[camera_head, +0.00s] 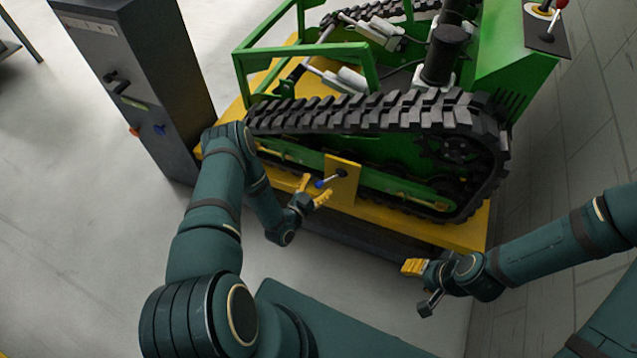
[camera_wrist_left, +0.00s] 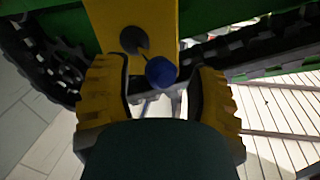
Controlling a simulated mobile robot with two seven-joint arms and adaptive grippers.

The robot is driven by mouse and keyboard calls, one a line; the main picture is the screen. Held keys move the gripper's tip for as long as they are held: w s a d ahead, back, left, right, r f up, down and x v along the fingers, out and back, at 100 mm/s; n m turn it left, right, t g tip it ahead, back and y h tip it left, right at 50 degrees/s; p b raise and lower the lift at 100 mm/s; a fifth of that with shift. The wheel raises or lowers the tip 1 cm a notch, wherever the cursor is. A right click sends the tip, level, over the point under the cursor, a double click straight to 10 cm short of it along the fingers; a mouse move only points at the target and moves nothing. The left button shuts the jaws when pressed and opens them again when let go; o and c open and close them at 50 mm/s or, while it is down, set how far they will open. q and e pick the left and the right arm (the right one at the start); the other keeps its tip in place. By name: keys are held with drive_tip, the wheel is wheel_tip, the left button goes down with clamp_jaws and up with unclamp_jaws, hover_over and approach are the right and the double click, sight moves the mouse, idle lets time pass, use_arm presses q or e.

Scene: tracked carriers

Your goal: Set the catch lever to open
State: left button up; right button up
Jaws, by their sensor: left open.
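The catch lever (camera_head: 331,179) is a short lever with a blue knob on a yellow plate (camera_head: 345,192) at the carrier's near side. In the head view it points left and slightly down from its pivot. My left gripper (camera_head: 314,191) is open around the knob end. In the left wrist view the blue knob (camera_wrist_left: 160,72) sits between the two yellow fingers (camera_wrist_left: 160,95), with a gap visible on both sides. My right gripper (camera_head: 413,268) is apart, to the lower right of the plate; whether it is open I cannot tell.
The green tracked carrier (camera_head: 400,150) stands on a yellow deck (camera_head: 462,235). A dark grey cabinet (camera_head: 150,90) with a black handle and a blue knob stands at left. A panel with a red-knobbed lever (camera_head: 547,25) is at top right. Grey floor (camera_head: 60,220) is clear at left.

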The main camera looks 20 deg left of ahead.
use_arm(q)
drive_tip(key=s+a, duration=0.1)
drive_tip(key=s, duration=1)
drive_tip(key=shift+a, duration=0.4)
drive_tip(key=shift+w, duration=0.1)
